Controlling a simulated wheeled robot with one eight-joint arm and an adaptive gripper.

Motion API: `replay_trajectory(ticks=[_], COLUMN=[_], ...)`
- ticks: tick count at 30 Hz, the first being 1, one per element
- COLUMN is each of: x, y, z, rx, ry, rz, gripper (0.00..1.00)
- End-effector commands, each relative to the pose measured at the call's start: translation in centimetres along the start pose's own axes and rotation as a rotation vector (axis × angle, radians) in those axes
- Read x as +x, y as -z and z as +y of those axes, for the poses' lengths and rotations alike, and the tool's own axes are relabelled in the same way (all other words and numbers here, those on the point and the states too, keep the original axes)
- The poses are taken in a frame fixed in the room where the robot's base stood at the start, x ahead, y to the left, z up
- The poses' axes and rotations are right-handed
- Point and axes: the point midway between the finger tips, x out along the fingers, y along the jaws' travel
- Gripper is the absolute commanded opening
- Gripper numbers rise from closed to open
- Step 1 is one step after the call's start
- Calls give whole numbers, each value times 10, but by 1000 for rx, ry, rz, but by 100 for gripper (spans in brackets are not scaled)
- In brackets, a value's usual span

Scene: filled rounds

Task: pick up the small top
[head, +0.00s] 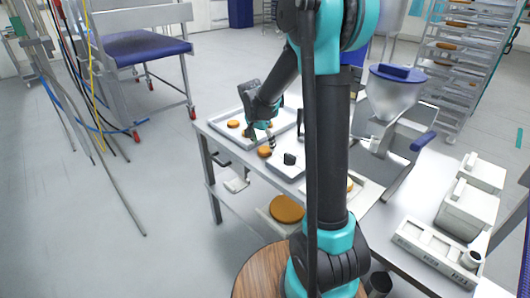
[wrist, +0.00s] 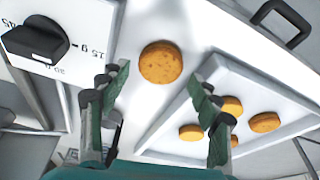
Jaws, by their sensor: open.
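A round orange-brown top (wrist: 160,62) lies flat and alone on the pale work surface in the wrist view, ahead of and between my fingertips. It also shows in the head view (head: 264,152), just below my gripper (head: 271,138). My gripper (wrist: 162,82) is open and empty, its green fingers on either side of the round and apart from it. Several similar rounds (wrist: 264,122) lie in a shallow pale tray (wrist: 285,88) to the right. I cannot tell from size which round counts as small.
A white box with a black dial knob (wrist: 36,40) stands close to the left of the round. A dark handle (wrist: 283,22) is at the upper right. In the head view, a hopper (head: 393,98) stands behind my arm, and white lidded boxes (head: 467,210) are at right.

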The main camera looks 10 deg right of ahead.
Motion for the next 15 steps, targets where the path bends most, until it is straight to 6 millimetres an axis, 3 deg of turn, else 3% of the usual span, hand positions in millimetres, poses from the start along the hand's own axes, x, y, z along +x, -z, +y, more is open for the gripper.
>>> replay_trajectory(ticks=[6, 15], x=[25, 28], y=[0, 0], z=[-1, -1], rx=[0, 0], ry=[0, 0], rz=[0, 0], gripper=[63, 62])
